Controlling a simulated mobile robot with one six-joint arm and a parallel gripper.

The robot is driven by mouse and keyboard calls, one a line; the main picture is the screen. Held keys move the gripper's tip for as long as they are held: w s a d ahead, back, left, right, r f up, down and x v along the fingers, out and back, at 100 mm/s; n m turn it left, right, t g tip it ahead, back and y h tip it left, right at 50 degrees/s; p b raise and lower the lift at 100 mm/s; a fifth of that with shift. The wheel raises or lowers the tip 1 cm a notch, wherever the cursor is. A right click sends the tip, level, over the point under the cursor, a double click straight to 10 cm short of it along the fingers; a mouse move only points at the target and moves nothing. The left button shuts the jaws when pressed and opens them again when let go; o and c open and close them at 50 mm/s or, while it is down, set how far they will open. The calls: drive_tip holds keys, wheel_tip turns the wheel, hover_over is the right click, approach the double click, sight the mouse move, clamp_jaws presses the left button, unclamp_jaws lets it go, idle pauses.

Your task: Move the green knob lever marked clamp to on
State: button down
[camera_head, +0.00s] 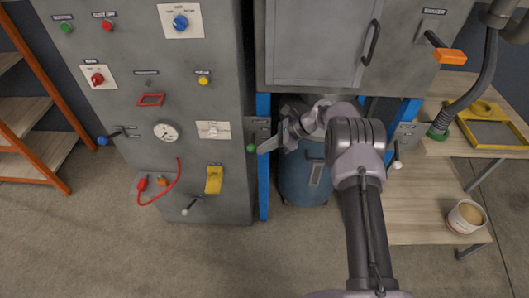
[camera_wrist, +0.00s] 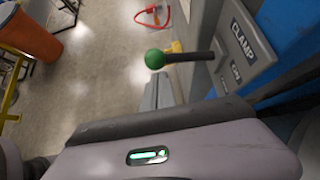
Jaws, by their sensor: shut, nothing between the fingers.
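The green knob (camera_head: 252,148) of the clamp lever sits at the right edge of the grey cabinet in the head view. In the wrist view the green knob (camera_wrist: 155,59) is on a dark rod that runs from a grey plate (camera_wrist: 262,50). The plate reads CLAMP, with ON and a second, hard-to-read word below. I cannot tell which mark the lever is at. My gripper (camera_head: 266,146) is shut and empty, its tip close to the right of the knob. Whether they touch is unclear. The wrist view shows a large grey part of my gripper across the bottom.
A blue post (camera_head: 263,190) stands beside the lever, with a blue bin (camera_head: 303,183) to its right. Another lever with a pale knob (camera_head: 397,165) is right of my arm. A yellow part (camera_head: 214,180) and a red cable (camera_head: 178,180) are on the cabinet to the left.

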drive_tip(key=shift+w+a+r, duration=0.1)
drive_tip(key=shift+w+r, duration=0.05)
drive_tip(key=shift+r, duration=0.35)
drive_tip(key=shift+r+p, duration=0.35)
drive_tip(key=shift+r, duration=0.3)
drive_tip(key=d+r+p, duration=0.1)
drive_tip(key=d+r, duration=0.3)
drive_tip(key=d, duration=0.7)
drive_tip(key=shift+w+p, duration=0.3)
drive_tip(key=shift+p, duration=0.05)
drive_tip(key=shift+r, duration=0.1)
